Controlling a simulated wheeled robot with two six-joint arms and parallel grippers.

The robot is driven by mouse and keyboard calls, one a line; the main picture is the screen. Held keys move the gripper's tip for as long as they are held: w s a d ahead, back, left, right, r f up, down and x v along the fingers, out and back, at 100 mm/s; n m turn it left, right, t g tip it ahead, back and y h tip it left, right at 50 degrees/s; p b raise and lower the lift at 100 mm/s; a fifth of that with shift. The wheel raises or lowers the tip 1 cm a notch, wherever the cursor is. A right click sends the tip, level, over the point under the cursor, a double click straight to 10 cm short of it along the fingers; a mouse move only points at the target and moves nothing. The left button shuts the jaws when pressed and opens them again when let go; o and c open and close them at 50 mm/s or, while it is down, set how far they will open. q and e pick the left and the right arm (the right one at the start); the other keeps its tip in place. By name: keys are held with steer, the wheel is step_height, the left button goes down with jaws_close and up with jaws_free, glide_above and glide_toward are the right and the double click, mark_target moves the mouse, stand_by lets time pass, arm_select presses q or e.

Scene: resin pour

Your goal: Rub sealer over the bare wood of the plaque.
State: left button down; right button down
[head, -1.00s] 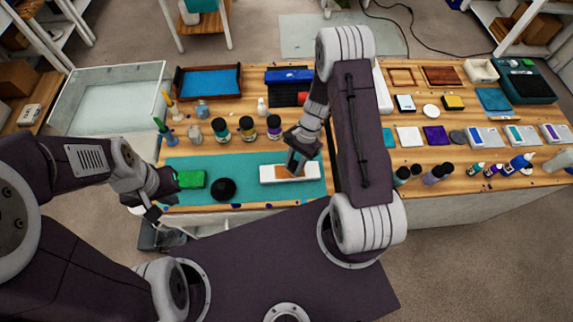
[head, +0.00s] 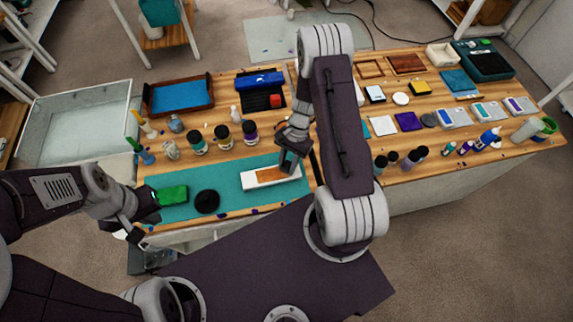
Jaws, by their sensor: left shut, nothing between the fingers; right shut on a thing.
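The plaque (head: 250,181) is a white slab with a brown bare-wood patch (head: 271,175) in its middle. It lies on the teal mat (head: 227,181). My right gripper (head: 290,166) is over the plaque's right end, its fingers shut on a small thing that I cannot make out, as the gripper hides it. I cannot tell whether it touches the wood. My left gripper (head: 146,207) is shut and empty at the mat's left edge, close to a green block (head: 173,195). A black round thing (head: 207,201) lies between the block and the plaque.
Several dark-lidded jars (head: 222,137) stand behind the mat. A tray with a blue inside (head: 181,96) and a clear-walled tank (head: 78,127) are at the back left. Pads, boxes and bottles (head: 464,148) crowd the bench's right side. My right arm covers the bench middle.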

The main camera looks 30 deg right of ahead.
steer(key=a, duration=0.2)
steer(key=shift+w+a, duration=0.3)
steer(key=shift+a, duration=0.05)
steer(key=shift+w+a, duration=0.2)
steer(key=shift+a, duration=0.45)
steer(key=shift+w+a, duration=0.2)
steer(key=shift+a, duration=0.4)
steer(key=shift+w+a, duration=0.15)
steer(key=shift+a, duration=0.45)
steer(key=shift+w+a, duration=0.15)
steer(key=shift+a, duration=0.5)
steer(key=shift+w+a+f, duration=0.1)
steer(key=shift+w+a, duration=0.05)
steer(key=shift+a, duration=0.55)
steer(key=shift+w+a, duration=0.15)
steer(key=shift+a, duration=0.85)
steer(key=shift+d, duration=0.1)
